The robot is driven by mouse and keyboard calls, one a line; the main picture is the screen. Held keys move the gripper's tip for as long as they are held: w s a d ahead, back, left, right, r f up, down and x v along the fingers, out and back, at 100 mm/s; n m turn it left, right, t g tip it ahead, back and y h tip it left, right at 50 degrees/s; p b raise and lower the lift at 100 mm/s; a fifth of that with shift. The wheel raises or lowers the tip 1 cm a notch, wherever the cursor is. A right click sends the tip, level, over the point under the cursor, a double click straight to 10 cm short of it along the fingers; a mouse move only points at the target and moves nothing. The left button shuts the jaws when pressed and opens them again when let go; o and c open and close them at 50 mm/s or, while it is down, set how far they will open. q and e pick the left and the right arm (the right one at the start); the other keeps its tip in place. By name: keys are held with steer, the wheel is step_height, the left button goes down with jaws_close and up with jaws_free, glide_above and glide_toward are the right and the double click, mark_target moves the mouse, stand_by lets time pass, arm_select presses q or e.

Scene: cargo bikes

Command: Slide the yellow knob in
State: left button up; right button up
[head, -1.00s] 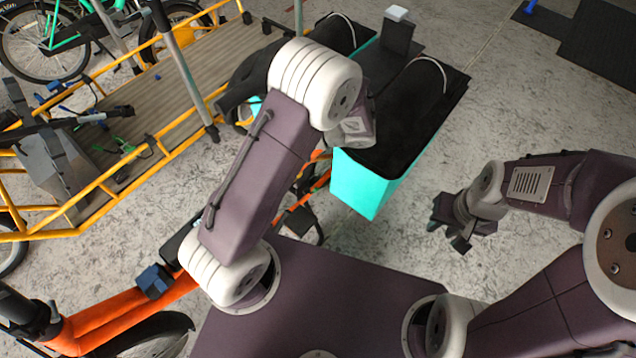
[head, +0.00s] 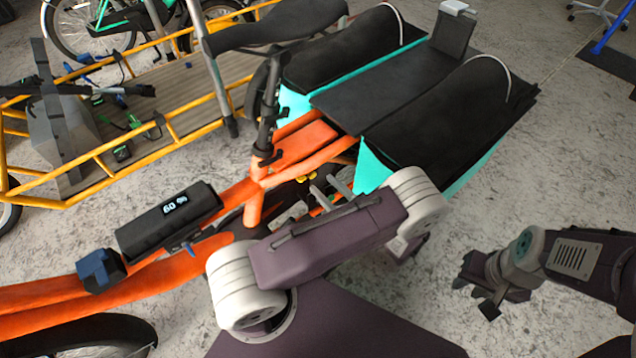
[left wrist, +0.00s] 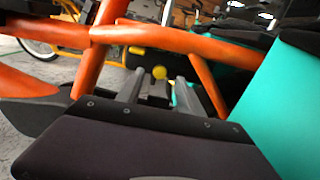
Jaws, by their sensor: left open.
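A small round yellow knob (left wrist: 159,72) shows in the left wrist view, between my two grey left fingertips in the picture. I cannot tell whether it is between them in depth; no contact is visible. In the head view, a bit of yellow (head: 303,178) shows beneath the orange frame, just past the fingertips. My left gripper (head: 325,184) is open, its fingers pointing at the orange bike frame (head: 305,145) below the seat post. It also shows in the left wrist view (left wrist: 159,80). My right gripper (head: 474,296) hangs open and empty over the floor at right.
Black and teal cargo bags (head: 440,115) flank the orange bike's rear rack, close to my left arm. A black battery with a lit display (head: 168,222) sits on the frame. A yellow-railed cargo bike (head: 180,118) stands behind.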

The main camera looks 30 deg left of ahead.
mark_target(314, 176)
arm_select(q)
steer(key=shift+b+x, duration=0.45)
steer(key=shift+x, duration=1.5)
jaws_close()
